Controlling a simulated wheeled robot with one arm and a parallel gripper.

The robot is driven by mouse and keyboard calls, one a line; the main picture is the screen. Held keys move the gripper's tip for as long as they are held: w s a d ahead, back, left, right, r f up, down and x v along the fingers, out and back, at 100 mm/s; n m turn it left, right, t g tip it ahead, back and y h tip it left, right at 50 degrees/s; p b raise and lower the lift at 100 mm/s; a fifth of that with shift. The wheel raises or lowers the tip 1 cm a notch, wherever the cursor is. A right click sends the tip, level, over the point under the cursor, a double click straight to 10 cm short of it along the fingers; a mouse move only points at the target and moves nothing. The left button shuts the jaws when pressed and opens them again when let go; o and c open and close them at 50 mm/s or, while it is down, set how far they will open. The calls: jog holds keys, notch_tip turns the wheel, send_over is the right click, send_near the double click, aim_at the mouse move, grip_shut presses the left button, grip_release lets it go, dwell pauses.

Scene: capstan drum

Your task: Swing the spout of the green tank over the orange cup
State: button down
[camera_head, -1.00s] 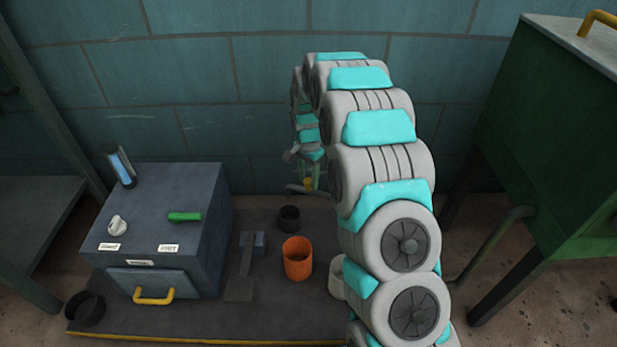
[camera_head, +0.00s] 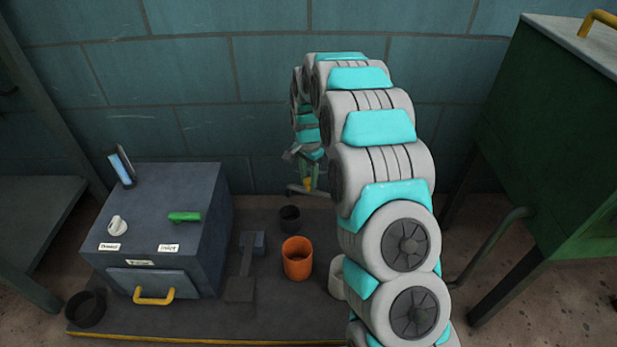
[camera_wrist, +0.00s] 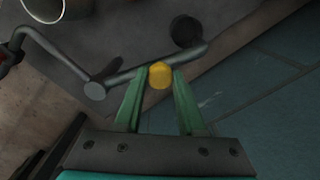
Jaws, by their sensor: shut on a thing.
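The green tank (camera_head: 560,130) stands at the right. A grey pipe (camera_head: 505,232) comes from its side and runs down behind my arm. The orange cup (camera_head: 297,260) stands upright on the dark mat. My gripper (camera_wrist: 159,78) is shut on a yellow knob (camera_wrist: 160,75), with one green finger on each side. The knob sits at a thin grey bar (camera_wrist: 150,72), which looks like the spout. In the head view my gripper (camera_head: 308,172) and the knob (camera_head: 308,184) are small, behind the orange cup near the wall. My arm hides part of the pipe.
A black cup (camera_head: 289,217) stands behind the orange cup, and a pale cup (camera_head: 337,280) stands right of it, partly behind my arm. A grey box (camera_head: 165,215) with a green handle (camera_head: 185,217) and yellow handle (camera_head: 154,296) stands left. Another black cup (camera_head: 86,309) is at far left.

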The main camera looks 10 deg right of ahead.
dwell(0.6)
jog(key=s+n+p, duration=0.2)
jog(key=s+n, duration=0.9)
jog(key=shift+a+n+p, duration=0.15)
jog(key=shift+n+p, duration=0.25)
dwell(0.3)
jog(key=shift+c, duration=2.4)
grip_release()
jog(key=shift+r, duration=0.1)
